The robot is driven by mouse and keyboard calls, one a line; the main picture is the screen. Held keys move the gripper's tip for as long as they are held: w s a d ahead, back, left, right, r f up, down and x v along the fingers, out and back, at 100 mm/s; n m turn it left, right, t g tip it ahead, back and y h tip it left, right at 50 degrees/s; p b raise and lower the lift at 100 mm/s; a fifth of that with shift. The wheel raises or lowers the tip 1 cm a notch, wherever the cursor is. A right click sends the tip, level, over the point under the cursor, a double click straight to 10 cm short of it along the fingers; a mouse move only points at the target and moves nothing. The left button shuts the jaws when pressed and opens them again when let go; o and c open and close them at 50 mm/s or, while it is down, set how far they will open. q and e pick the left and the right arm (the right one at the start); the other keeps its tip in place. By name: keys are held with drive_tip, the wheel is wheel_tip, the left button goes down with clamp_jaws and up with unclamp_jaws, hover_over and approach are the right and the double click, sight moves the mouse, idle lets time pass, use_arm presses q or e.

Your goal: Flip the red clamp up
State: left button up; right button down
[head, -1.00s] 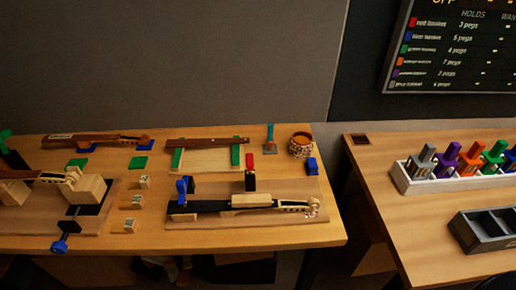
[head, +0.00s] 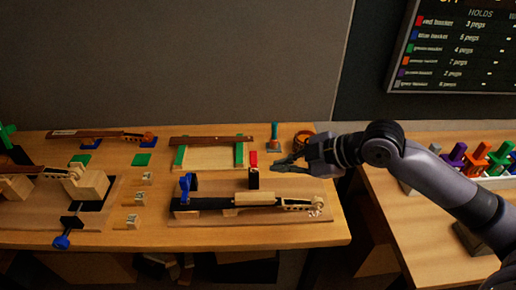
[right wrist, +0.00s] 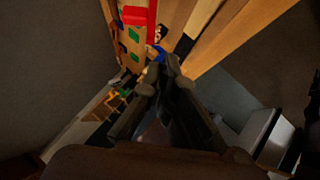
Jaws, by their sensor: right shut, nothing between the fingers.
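The red clamp (head: 253,159) stands at the back edge of the right fixture board, with its red end up on a dark post. It stands behind the violin neck with a black fingerboard (head: 215,204) that lies along the board. My right gripper (head: 279,166) is shut and empty, just to the right of the red clamp, pointing left. A small gap seems to lie between them. In the right wrist view the shut fingertips (right wrist: 163,75) show, and a red piece (right wrist: 136,16), likely the clamp, lies at the top. My left gripper is not in view.
A blue clamp (head: 185,184) stands at the board's left end. Behind lies a frame with green ends (head: 209,158). A blue-tipped tool (head: 274,136) stands behind my gripper, and a round container (head: 303,139) is partly behind my arm. Small wooden blocks (head: 133,221) stand left of the board.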

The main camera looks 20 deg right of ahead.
wheel_tip(320, 180, up, 6)
drive_tip(key=w+d+n, duration=0.1)
drive_tip(key=d, duration=0.1)
drive_tip(key=p, duration=0.3)
hover_over(257, 169)
drive_tip(key=w, duration=0.1)
drive_tip(key=shift+t+y, duration=0.3)
drive_tip(key=f, duration=0.5)
drive_tip(key=shift+d+f, duration=0.1)
drive_tip(key=shift+d, duration=0.1)
drive_tip(key=shift+w+d+f+p, duration=0.15)
drive_tip(key=shift+w+f+p, duration=0.15)
drive_tip(key=shift+f, duration=0.3)
drive_tip(key=shift+w+d+f+p, duration=0.15)
drive_tip(key=shift+w+d+f, duration=0.05)
drive_tip(key=shift+w+f, duration=0.3)
drive_tip(key=shift+w+d+f+p, duration=0.15)
drive_tip(key=shift+w+f+p, duration=0.15)
drive_tip(key=shift+f, duration=0.35)
drive_tip(key=shift+w+r, duration=0.15)
drive_tip(key=shift+w+d, duration=0.1)
drive_tip(key=shift+w, duration=0.15)
drive_tip(key=shift+w+d+r+m+g+p, duration=0.1)
drive_tip(key=shift+w+m+g+p, duration=0.25)
drive_tip(key=shift+g, duration=0.15)
